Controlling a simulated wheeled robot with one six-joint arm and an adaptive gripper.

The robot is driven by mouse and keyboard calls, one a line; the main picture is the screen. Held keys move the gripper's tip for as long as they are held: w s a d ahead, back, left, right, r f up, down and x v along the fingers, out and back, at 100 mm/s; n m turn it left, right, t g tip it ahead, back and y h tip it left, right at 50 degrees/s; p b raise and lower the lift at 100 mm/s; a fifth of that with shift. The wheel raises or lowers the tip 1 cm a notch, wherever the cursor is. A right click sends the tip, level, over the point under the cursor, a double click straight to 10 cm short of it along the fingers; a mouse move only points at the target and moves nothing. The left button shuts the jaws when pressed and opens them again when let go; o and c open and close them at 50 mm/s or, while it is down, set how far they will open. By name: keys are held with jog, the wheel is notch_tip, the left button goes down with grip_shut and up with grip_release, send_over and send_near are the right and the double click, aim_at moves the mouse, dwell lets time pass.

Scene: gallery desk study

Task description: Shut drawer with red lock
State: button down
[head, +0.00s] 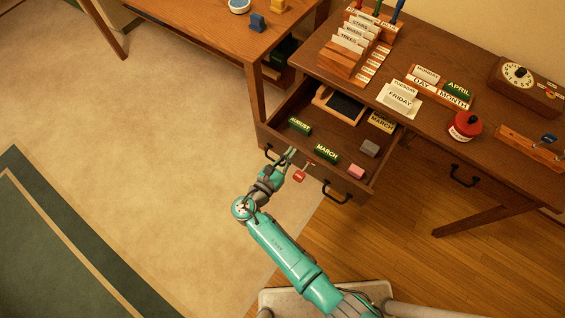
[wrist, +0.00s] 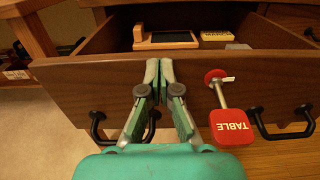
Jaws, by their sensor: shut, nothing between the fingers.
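The wooden drawer (head: 345,136) is pulled out from the desk, its inside open to view. In the wrist view its front board (wrist: 80,82) runs across the picture, with a dark handle at each side. The red lock (head: 300,175) hangs on the drawer front near its middle; in the wrist view the red tag (wrist: 231,127) reads TABLE. My gripper (head: 290,153) is shut and empty. In the wrist view its fingertips (wrist: 160,68) are at the upper part of the front board, left of the lock. I cannot tell whether they touch it.
In the drawer lie a green AUGUST block (head: 300,126), a green MARCH block (head: 326,154), a pink block (head: 356,171), a grey block (head: 369,148) and a wooden tray (head: 322,99). A second desk (head: 220,22) stands at left. The floor left is clear.

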jog(key=x, duration=0.8)
jog(key=shift+w+d, duration=0.15)
jog(key=shift+w, duration=0.05)
